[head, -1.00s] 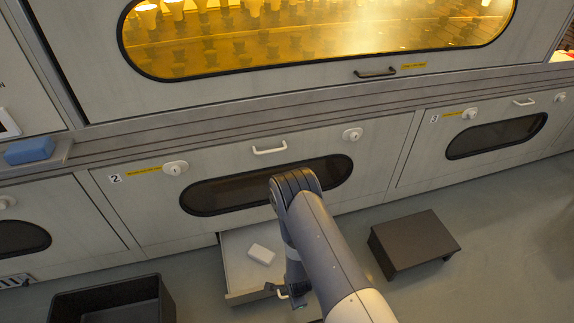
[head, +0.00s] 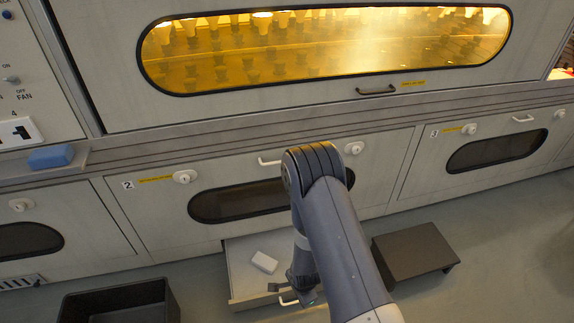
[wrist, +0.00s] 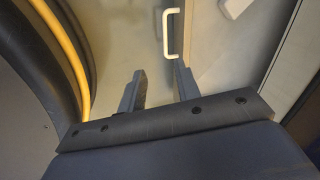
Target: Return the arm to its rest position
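My arm bends down in front of cabinet door 2 in the head view. My gripper (head: 303,297) hangs low beside the handle of the open drawer (head: 240,278), partly hidden by my own forearm. In the wrist view my gripper (wrist: 158,88) has its two fingers apart with nothing between them. A white handle (wrist: 171,32) shows just beyond the fingertips, and they look apart from it.
A white block (head: 264,262) lies in the drawer. A black bin (head: 120,300) stands at the lower left and a dark step stool (head: 415,252) at the right. A blue sponge (head: 50,157) lies on the ledge. The floor further right is clear.

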